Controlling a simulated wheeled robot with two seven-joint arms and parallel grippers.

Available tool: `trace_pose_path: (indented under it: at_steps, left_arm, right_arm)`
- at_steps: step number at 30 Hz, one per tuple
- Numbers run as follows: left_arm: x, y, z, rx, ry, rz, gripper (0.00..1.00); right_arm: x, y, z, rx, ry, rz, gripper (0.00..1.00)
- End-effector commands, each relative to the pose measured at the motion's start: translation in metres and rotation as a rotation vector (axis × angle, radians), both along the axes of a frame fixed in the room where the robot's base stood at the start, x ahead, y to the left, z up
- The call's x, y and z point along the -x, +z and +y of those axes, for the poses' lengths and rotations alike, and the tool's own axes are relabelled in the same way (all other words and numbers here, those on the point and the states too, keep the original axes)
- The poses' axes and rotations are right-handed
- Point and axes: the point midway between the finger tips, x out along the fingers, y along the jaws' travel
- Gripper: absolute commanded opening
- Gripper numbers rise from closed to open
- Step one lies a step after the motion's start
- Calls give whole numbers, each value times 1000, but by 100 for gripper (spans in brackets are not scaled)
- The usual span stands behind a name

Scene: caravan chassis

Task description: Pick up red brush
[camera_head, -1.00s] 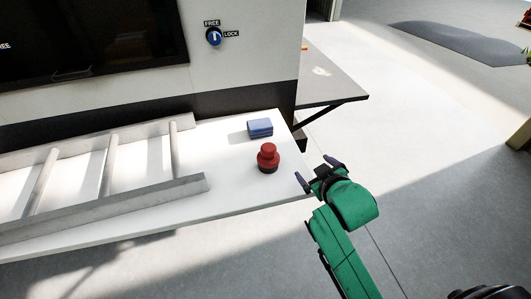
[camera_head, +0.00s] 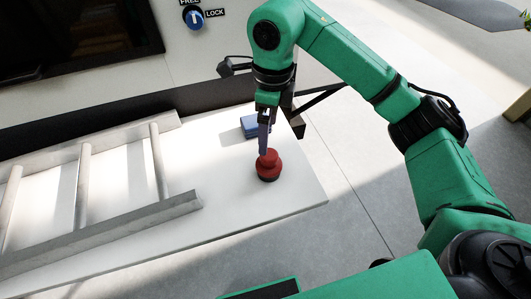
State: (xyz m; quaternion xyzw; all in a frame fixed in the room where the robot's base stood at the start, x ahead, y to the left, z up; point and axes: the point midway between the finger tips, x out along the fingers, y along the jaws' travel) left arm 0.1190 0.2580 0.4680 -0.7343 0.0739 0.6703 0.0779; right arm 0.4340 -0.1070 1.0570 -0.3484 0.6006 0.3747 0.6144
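The red brush (camera_head: 268,168) stands upright on the white table (camera_head: 300,190), near its right end. It has a round red knob on top and a dark base. My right gripper (camera_head: 264,150) points down from above, with its purple fingers at the brush's knob. The fingers are seen nearly edge-on and overlap, so I cannot tell whether they are apart or touching the knob. My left gripper is out of view.
A blue block (camera_head: 248,126) lies just behind the brush, partly hidden by my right gripper. A grey ladder (camera_head: 100,235) lies on the table to the left. A caravan wall with a blue lock knob (camera_head: 193,16) rises behind. Open floor is at right.

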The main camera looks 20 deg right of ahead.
Motion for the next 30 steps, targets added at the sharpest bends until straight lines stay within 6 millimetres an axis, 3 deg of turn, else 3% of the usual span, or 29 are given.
trace_pose_path:
  at_steps: [2, 5, 12, 17, 21, 24, 30]
  left_arm:
    - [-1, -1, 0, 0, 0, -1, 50]
    - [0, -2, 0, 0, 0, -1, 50]
    - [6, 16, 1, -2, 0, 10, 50]
    - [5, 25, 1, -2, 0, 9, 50]
    - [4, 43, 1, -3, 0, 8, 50]
    - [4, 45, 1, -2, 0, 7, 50]
    - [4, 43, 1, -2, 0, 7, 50]
  right_arm:
    - [-1, -3, -11, 46, -13, 5, 100]
    - [1, -23, -10, 46, -10, 12, 100]
    - [1, -77, -10, 44, -13, 10, 100]
    - [1, -96, -7, 42, -10, 9, 100]
    - [0, -122, -3, 42, -9, 11, 100]
    - [0, -138, -3, 42, -10, 7, 100]
    - [-1, -144, -3, 42, -9, 3, 100]
